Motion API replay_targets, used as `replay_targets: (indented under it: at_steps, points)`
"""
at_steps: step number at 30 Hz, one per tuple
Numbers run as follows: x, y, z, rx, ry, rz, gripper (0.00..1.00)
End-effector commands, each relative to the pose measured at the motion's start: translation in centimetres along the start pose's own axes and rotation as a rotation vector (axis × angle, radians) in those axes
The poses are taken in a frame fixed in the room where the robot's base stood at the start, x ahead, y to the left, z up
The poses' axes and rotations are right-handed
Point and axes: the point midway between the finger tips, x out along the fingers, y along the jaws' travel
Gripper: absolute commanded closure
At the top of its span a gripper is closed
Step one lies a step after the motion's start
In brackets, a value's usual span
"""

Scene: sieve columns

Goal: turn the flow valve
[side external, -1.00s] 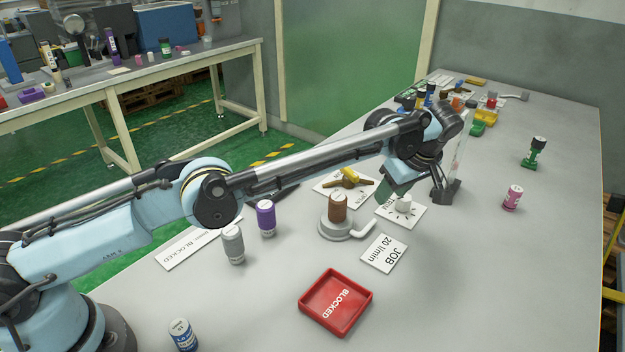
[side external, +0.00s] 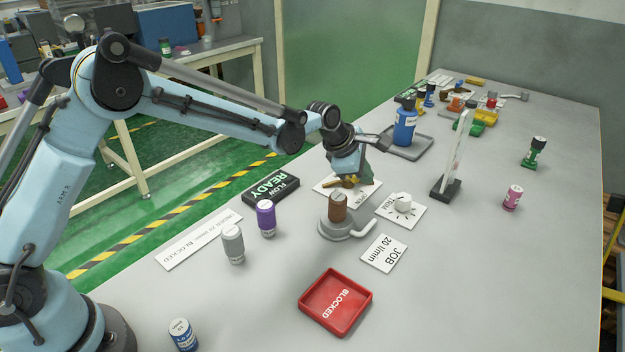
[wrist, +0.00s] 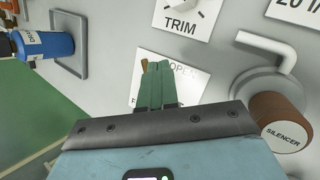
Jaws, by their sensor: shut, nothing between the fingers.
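The brass-yellow flow valve (side external: 342,183) sits on a white card (side external: 323,187) behind the brown-capped silencer. My gripper (side external: 366,175) is low over this card, at the valve, with its green fingers shut and empty. The fingers hide much of the valve; I cannot tell whether they touch its lever. In the wrist view my fingers (wrist: 168,66) are together over the card (wrist: 142,93), which reads partly "OPEN". A small brass part of the valve (wrist: 144,66) shows at their left edge.
The silencer (side external: 338,208) stands close in front on a grey base with a bent pipe. The trim knob (side external: 404,202) and an upright clear panel (side external: 455,155) are to the right. A black "FLOW READY" box (side external: 271,191) lies left. A blue bottle (side external: 404,127) stands behind.

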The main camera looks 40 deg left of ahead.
Motion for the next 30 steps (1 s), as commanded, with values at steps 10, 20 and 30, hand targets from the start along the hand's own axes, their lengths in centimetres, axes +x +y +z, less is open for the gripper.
replay_targets:
  at_steps: [10, 20, 30]
  points:
    - [-8.8, -2.9, -9.0, -0.630, -0.326, 0.209, 1.00]
    - [-11.3, -5.5, -11.1, -0.818, -0.429, 0.177, 1.00]
    - [-7.8, -4.3, -9.9, -0.813, -0.428, 0.175, 1.00]
